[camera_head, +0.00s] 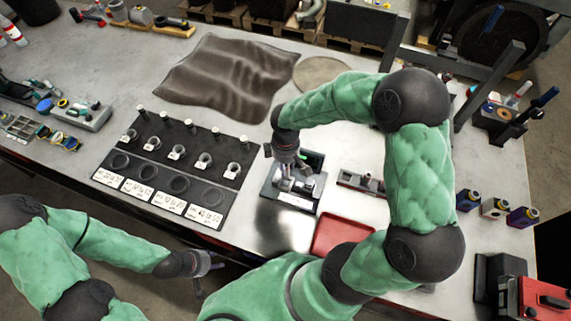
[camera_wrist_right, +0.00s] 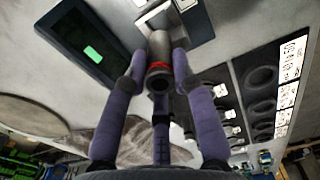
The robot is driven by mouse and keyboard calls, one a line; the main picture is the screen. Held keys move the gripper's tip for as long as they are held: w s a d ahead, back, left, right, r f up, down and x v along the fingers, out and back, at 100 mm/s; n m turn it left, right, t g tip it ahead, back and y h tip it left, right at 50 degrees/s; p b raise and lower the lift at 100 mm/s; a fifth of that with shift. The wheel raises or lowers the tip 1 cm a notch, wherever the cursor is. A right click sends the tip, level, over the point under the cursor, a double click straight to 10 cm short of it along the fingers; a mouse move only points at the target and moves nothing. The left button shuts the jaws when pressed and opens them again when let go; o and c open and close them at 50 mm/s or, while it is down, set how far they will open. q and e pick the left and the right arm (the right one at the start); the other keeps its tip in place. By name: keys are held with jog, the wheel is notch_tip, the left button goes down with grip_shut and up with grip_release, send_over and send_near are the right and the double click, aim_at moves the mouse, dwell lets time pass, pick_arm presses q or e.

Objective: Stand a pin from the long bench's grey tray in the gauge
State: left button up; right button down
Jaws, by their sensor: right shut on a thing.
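My right gripper (camera_head: 290,172) is over the gauge (camera_head: 291,203) on the long bench. In the right wrist view its fingers (camera_wrist_right: 159,70) are shut on a grey cylindrical pin (camera_wrist_right: 160,48) with a red band. The pin's far end is close to the gauge's pale block (camera_wrist_right: 190,22); I cannot tell whether they touch. The gauge's dark display (camera_wrist_right: 92,45) has a green lit patch. A small grey tray (camera_head: 352,184) holding parts lies right of the gauge. My left gripper (camera_head: 208,274) is open and empty in front of the bench.
A black board (camera_head: 180,150) with rings, posts and white labels lies left of the gauge. A red tray (camera_head: 343,233) sits near the front edge. A brown cloth (camera_head: 225,75) lies behind. Bottles (camera_head: 495,208) stand at the right.

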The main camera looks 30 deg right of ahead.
jog(key=shift+f+b, duration=1.1)
jog(key=shift+f, duration=0.2)
dwell(0.9)
jog(key=shift+f, duration=0.35)
jog(key=shift+f+b, duration=1.25)
jog(key=shift+b, duration=0.05)
dwell(0.5)
jog(key=c, duration=0.5)
grip_release()
jog(key=shift+c, duration=0.2)
jog(key=shift+r, duration=0.1)
jog(key=shift+r+p, duration=3.1)
jog(key=shift+r, duration=0.85)
